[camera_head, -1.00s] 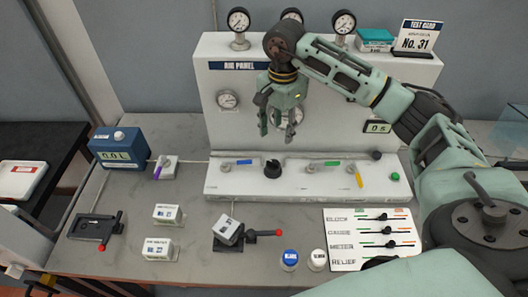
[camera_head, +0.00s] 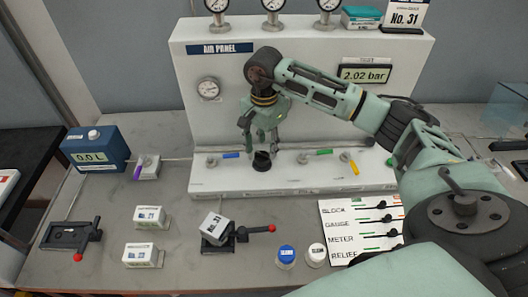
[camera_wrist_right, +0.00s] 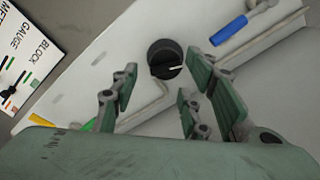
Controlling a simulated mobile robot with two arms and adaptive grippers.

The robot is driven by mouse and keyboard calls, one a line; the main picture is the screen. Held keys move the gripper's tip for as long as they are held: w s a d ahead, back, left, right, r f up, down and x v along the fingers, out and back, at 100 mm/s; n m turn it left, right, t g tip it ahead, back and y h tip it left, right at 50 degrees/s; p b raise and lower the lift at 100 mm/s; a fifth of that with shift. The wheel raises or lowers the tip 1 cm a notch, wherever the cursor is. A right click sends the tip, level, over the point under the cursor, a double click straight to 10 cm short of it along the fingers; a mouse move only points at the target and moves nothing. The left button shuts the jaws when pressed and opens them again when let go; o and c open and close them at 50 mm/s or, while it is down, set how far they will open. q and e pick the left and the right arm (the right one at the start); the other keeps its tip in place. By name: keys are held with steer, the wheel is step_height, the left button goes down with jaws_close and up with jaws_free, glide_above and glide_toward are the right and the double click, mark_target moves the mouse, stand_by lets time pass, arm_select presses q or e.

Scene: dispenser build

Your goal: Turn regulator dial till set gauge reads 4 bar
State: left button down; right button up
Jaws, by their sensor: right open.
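The regulator dial looks to be the black knob (camera_head: 262,161) on the panel's sloped front ledge. It also shows in the right wrist view (camera_wrist_right: 165,58), with a white pointer line aimed right. My right gripper (camera_head: 258,143) is open, pointing down just above and behind the knob. In the wrist view its fingers (camera_wrist_right: 160,98) are spread on either side below the knob, apart from it. A digital display (camera_head: 365,73) on the panel reads 2.02 bar. A round dial gauge (camera_head: 208,89) is on the panel's left; its reading is too small to tell. My left gripper is out of view.
Blue, green and yellow valve levers flank the knob; the blue lever (camera_head: 230,155) is close on its left. Several round gauges stand on top of the air panel (camera_head: 310,45). A labelled card (camera_head: 360,228), white blocks and two capped jars occupy the bench in front.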

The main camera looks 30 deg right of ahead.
mark_target(264, 154)
step_height(264, 154, down, 3)
steer(key=shift+f+p, duration=0.15)
steer(key=shift+p, duration=0.3)
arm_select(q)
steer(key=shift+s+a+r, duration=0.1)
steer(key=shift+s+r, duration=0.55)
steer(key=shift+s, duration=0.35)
arm_select(e)
steer(key=shift+f, duration=0.3)
steer(key=shift+w, duration=0.1)
steer(key=c, duration=1)
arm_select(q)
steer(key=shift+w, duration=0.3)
arm_select(e)
steer(key=shift+f, duration=0.1)
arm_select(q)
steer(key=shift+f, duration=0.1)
